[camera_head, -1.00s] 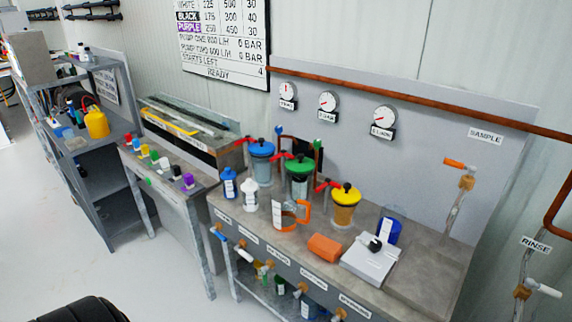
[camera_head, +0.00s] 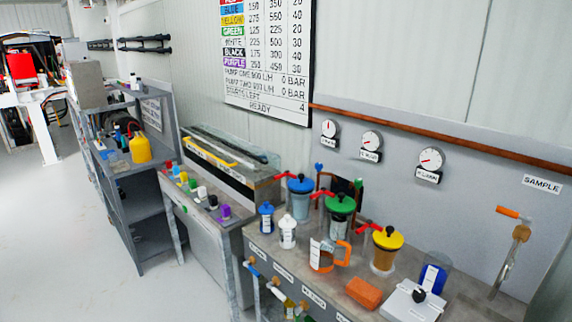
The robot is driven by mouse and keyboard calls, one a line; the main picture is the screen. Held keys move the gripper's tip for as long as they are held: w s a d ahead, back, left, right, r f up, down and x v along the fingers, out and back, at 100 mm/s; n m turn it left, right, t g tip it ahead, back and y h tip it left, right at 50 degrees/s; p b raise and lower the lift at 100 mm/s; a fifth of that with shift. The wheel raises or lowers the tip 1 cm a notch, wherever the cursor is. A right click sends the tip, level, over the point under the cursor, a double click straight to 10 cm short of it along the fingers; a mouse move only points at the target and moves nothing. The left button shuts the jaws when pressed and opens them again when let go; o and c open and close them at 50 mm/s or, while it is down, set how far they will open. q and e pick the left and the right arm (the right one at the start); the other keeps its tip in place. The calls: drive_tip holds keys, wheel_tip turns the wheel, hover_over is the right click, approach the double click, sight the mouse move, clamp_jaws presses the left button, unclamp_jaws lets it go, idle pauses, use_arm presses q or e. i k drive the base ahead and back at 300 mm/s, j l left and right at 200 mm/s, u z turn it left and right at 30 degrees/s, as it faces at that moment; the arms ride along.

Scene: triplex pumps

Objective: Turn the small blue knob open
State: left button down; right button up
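A small blue knob (camera_head: 318,168) stands at the top of a thin copper-coloured pipe behind the pump bench, just left of the dark opening in the back panel. It is small in view, and I cannot tell how far it is turned. A separate blue lever-like handle (camera_head: 248,263) sits on the bench's front at the left end, partly near the bottom of the view. Neither of my grippers shows in the head view.
The floor (camera_head: 60,240) at left is clear.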

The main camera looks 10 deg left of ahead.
sight(319, 166)
drive_tip(key=i+j+z, duration=0.1)
drive_tip(key=z, duration=0.3)
drive_tip(key=i+j+z, duration=0.1)
drive_tip(key=z, duration=0.3)
drive_tip(key=i+j+z, duration=0.1)
drive_tip(key=z, duration=0.3)
